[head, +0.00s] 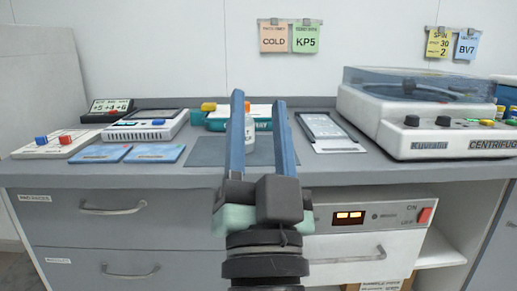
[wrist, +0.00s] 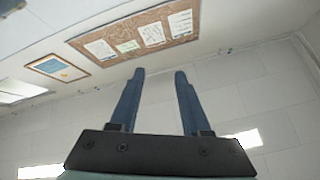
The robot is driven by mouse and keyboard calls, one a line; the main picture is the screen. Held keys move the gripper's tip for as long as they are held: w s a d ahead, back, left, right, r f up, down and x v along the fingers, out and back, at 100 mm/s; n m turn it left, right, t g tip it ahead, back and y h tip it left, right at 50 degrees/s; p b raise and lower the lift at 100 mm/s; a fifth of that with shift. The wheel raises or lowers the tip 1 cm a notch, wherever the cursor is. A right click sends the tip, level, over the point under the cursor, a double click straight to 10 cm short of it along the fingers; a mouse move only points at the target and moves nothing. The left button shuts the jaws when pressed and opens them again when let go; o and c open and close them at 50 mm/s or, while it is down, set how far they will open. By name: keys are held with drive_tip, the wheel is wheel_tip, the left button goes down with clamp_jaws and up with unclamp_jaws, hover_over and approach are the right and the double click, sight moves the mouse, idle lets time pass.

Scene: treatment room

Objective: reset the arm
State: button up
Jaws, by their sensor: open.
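My gripper (head: 259,100) stands upright in the middle of the head view, in front of the counter. Its two long blue fingers are apart and nothing is held between them. A small white bottle (head: 249,128) shows behind the gap between the fingers, on the dark mat (head: 205,152); part of it is hidden by the fingers. In the wrist view my gripper (wrist: 160,72) is also open and empty, with the wall and a cork board (wrist: 137,37) beyond it.
A centrifuge (head: 440,110) stands at the right of the counter. At the left are a device with a screen (head: 147,124), a board with knobs (head: 56,143) and blue cards (head: 155,153). A tablet-like tray (head: 328,132) lies right of the mat. Drawers (head: 110,225) are below.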

drive_tip(key=s+r+n+t+h+p, duration=0.15)
drive_tip(key=s+r+n, duration=0.25)
drive_tip(key=s+r, duration=0.65)
wheel_tip(320, 180, up, 36)
drive_tip(key=w+p, duration=0.2)
drive_tip(key=p, duration=3.3)
drive_tip(key=shift+r, duration=0.25)
drive_tip(key=shift+a+y, duration=0.1)
drive_tip(key=shift+y, duration=0.15)
